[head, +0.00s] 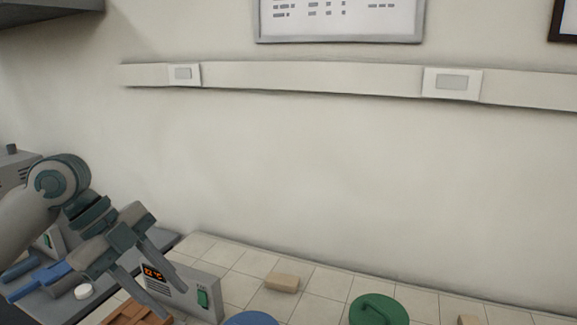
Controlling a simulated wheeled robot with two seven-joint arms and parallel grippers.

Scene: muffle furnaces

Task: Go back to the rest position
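My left gripper (176,293) comes in from the left at the lower left of the head view. Its two fingers point down and to the right, spread apart, and I see nothing held between them. They overlap a grey control box (208,285) with an orange temperature display (153,272) and a green switch (203,299). I cannot tell whether the fingers touch the box. My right gripper is not in view.
A tiled worktop (318,284) holds a tan block (283,282), a green round lid with a handle (378,312), a blue round item (250,319) and a reddish-brown slatted item (128,314). A wall with a rail (310,78) stands behind; space before it is clear.

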